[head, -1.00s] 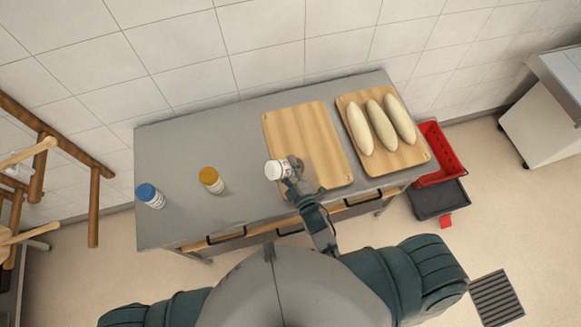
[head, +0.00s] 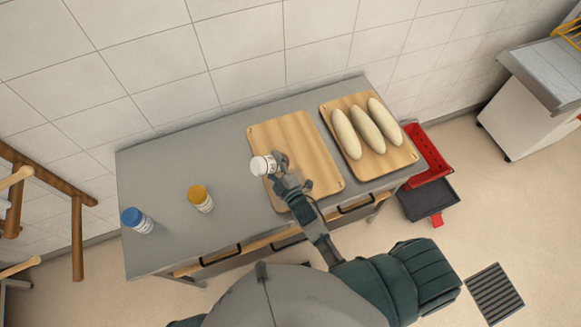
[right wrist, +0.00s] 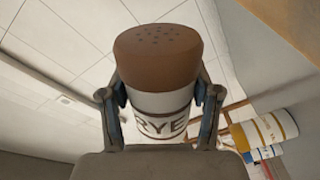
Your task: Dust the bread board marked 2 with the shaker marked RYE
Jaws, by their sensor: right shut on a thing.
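My right gripper (head: 280,172) is shut on a white shaker (head: 261,165) in the head view. In the right wrist view this shaker (right wrist: 160,85) has a brown top with holes and a label reading RYE, between both fingers. It is over the left edge of an empty wooden board (head: 297,150); I cannot tell its exact height. A second wooden board (head: 396,162) to the right bears three pale loaves (head: 367,129). No number is legible on either board. My left gripper is not in view.
A shaker with a yellow top (head: 200,198) and one with a blue top (head: 137,220) stand on the left of the grey table (head: 165,180). A red crate (head: 428,150) is on the floor to the right. A wooden rack (head: 75,235) stands at far left.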

